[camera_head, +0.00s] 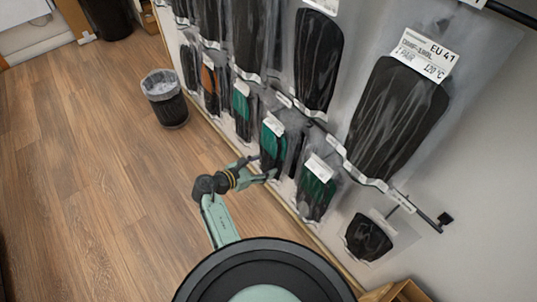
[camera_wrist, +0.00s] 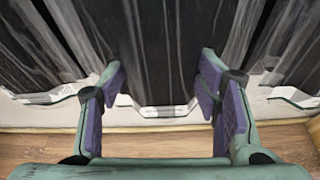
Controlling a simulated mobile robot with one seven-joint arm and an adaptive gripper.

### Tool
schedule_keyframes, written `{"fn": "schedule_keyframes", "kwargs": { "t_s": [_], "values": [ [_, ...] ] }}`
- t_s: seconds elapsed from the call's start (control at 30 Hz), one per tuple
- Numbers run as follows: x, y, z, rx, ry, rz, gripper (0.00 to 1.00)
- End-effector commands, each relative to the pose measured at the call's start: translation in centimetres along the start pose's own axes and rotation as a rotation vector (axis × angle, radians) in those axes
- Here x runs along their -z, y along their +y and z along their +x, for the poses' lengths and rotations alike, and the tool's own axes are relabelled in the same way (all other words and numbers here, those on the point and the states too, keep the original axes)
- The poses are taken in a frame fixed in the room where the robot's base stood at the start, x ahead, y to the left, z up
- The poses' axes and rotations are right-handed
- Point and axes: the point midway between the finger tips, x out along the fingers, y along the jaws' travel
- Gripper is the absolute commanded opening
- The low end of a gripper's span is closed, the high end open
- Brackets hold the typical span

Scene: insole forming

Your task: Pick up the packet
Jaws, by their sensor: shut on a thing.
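My gripper (camera_head: 271,175) reaches from the lower left to the bottom of the lower row of hanging packets in the head view. In the wrist view its two purple-padded fingers (camera_wrist: 160,92) stand either side of a dark packet (camera_wrist: 158,50) in clear film, shut on it near its lower edge. The packet is upright and its top is out of the wrist view. In the head view the gripper is beside a green and black packet (camera_head: 271,148) with a white label; the exact contact is too small to tell.
Large black packets, one labelled EU 41 (camera_head: 398,115), hang above on the wall rack. A neighbouring green packet (camera_head: 316,192) hangs to the right, and a small black one (camera_head: 367,238) beyond. A waste bin (camera_head: 166,98) stands on the open wooden floor (camera_head: 95,150).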

Motion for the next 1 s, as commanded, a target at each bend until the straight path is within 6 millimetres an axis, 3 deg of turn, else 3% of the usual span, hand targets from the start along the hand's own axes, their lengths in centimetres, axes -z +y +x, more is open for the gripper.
{"fn": "schedule_keyframes", "kwargs": {
  "t_s": [0.37, 0.57, 0.8, 1.0],
  "values": [
    [-1.1, 0.2, -1.2, -0.002, -0.001, -0.001, 0.27],
    [0.6, 0.0, -4.9, -0.005, 0.000, -0.002, 0.27],
    [3.1, -0.2, -11.1, -0.005, 0.000, -0.001, 0.27],
    [4.7, -0.4, -15.1, -0.003, -0.001, 0.000, 0.27]
  ]
}}
